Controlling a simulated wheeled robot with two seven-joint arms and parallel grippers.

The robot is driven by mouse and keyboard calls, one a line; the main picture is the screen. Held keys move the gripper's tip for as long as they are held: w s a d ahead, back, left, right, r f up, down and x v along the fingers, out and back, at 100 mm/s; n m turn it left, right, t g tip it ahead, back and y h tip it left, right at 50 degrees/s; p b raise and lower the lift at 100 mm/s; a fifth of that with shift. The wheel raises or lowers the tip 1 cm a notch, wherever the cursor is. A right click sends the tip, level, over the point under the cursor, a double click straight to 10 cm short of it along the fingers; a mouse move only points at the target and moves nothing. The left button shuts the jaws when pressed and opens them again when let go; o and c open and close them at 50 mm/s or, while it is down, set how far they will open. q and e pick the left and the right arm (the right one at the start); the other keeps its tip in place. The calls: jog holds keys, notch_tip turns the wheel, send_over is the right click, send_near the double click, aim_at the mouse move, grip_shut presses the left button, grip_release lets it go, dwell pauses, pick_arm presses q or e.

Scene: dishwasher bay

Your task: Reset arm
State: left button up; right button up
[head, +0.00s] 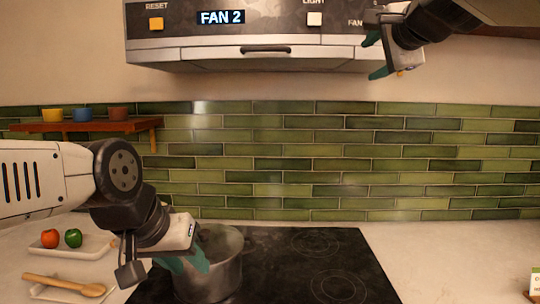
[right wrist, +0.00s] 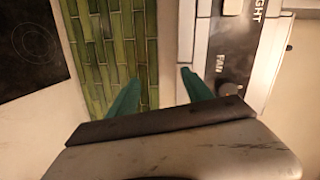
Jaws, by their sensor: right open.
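My right gripper (head: 374,56) is at the upper right of the head view, in front of the right end of the range hood (head: 225,55). Its teal fingers are apart with nothing between them. In the right wrist view my right gripper (right wrist: 160,85) also shows open, with the hood panel and its FAN knob (right wrist: 229,89) by one finger and green tiles by the other. My left gripper (head: 188,264) points down at the lower left, in front of the steel pot (head: 222,272). Its teal fingers look apart and empty. Whether they touch the pot is unclear.
The pot stands on the black cooktop (head: 290,265). A tray (head: 95,247) with a red and a green vegetable and a wooden spoon (head: 65,284) lie at left. A wooden shelf (head: 80,127) holds three small cups. The counter right of the cooktop is mostly clear.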

jog(key=s+a+f+n+g, duration=0.3)
jog(key=s+f+n, duration=0.2)
jog(key=f, duration=0.7)
jog(key=s+a+f+n+g+y, duration=0.1)
jog(key=s+a+f+n+g, duration=0.2)
jog(key=f, duration=1)
jog(key=s+a+f+n+g, duration=0.3)
jog(key=s+f+n, duration=0.5)
jog(key=f, duration=0.4)
jog(key=shift+s+f+g+y, duration=0.2)
jog(key=shift+s+g+y, duration=0.15)
jog(key=shift+s, duration=0.3)
